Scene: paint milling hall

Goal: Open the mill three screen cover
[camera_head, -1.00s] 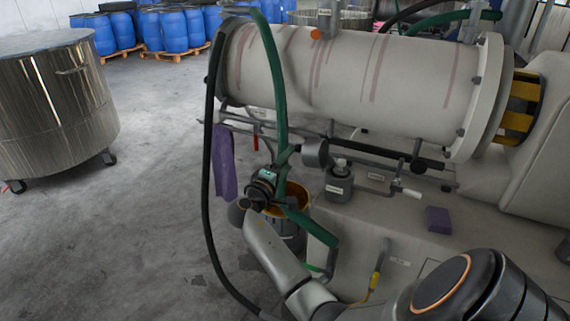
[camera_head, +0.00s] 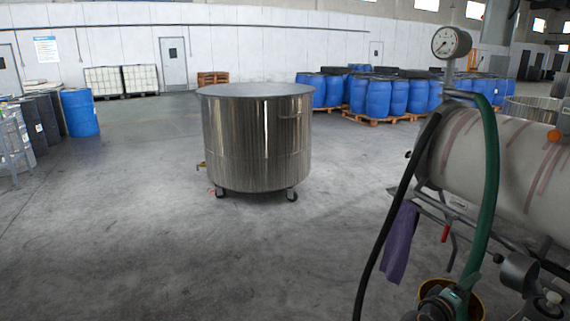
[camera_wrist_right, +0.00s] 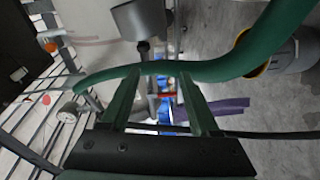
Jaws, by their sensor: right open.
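The mill (camera_head: 520,165), a pale horizontal cylinder with reddish streaks, is cut off by the right edge of the head view. No cover marked as mill three's screen cover can be made out. Nothing is visibly held. My left gripper is out of view.
A purple cloth (camera_head: 399,243) and a black hose (camera_head: 385,225) hang beside the mill. A pressure gauge (camera_head: 451,42) stands above it. A steel tank on casters (camera_head: 257,140) stands mid-floor, with blue drums (camera_head: 378,98) behind.

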